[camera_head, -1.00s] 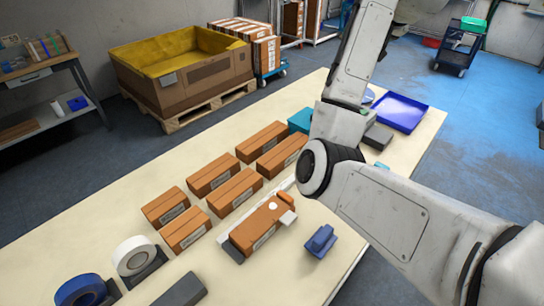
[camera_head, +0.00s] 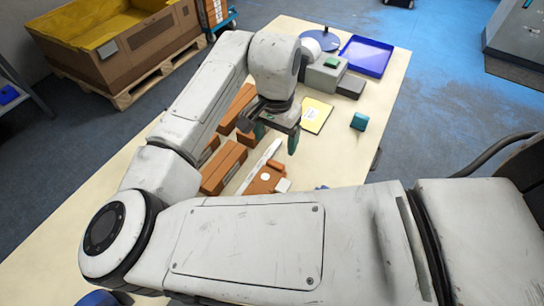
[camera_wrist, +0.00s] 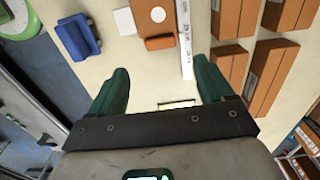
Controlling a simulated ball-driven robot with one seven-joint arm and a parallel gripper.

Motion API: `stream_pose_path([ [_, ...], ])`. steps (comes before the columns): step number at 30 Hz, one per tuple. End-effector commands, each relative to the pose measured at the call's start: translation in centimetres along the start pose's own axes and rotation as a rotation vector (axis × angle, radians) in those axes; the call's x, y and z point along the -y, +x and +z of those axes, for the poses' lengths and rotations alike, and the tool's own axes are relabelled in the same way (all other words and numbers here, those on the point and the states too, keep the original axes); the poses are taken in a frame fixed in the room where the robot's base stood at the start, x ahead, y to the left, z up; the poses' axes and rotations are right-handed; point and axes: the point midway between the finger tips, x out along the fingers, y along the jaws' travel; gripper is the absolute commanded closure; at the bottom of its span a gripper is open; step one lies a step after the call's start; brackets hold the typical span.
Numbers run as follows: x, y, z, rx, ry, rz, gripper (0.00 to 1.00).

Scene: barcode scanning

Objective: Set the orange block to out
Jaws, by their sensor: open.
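A small orange block (camera_wrist: 160,42) lies in the wrist view beside a larger orange-brown box (camera_wrist: 127,21) that bears a white disc (camera_wrist: 157,14). In the head view the small block (camera_head: 275,165) shows at the far end of that box (camera_head: 262,184). My gripper (camera_head: 276,138) is open and empty above the table, with its two green fingers pointing down. In the wrist view my gripper (camera_wrist: 163,67) has its fingers apart, with the small block showing beyond the gap. Nothing is marked "out" that I can read.
Several orange-brown boxes (camera_wrist: 273,72) stand beside a long white strip (camera_wrist: 186,45). A blue thing (camera_wrist: 78,36) lies on the other side. A yellow sheet (camera_head: 314,115), a teal block (camera_head: 359,121), a grey device (camera_head: 324,72) and a blue tray (camera_head: 366,56) are farther along the table (camera_head: 385,88).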

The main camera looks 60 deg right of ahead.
Motion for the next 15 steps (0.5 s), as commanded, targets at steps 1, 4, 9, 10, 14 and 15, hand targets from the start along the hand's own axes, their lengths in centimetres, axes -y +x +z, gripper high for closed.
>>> stream_pose_path([
  [1, -0.1, 0.7, 0.1, 0.002, -0.002, 0.003, 0.19],
  [4, 0.0, 2.4, 0.0, 0.002, -0.002, 0.002, 0.19],
  [9, 0.0, 5.5, -0.1, 0.001, -0.003, 0.002, 0.19],
  [10, 0.0, 6.0, 0.0, 0.002, -0.002, 0.001, 0.19],
  [14, 0.0, 7.8, -0.1, 0.000, -0.001, 0.000, 0.19],
  [15, 0.0, 8.2, -0.1, 0.000, -0.001, -0.001, 0.19],
])
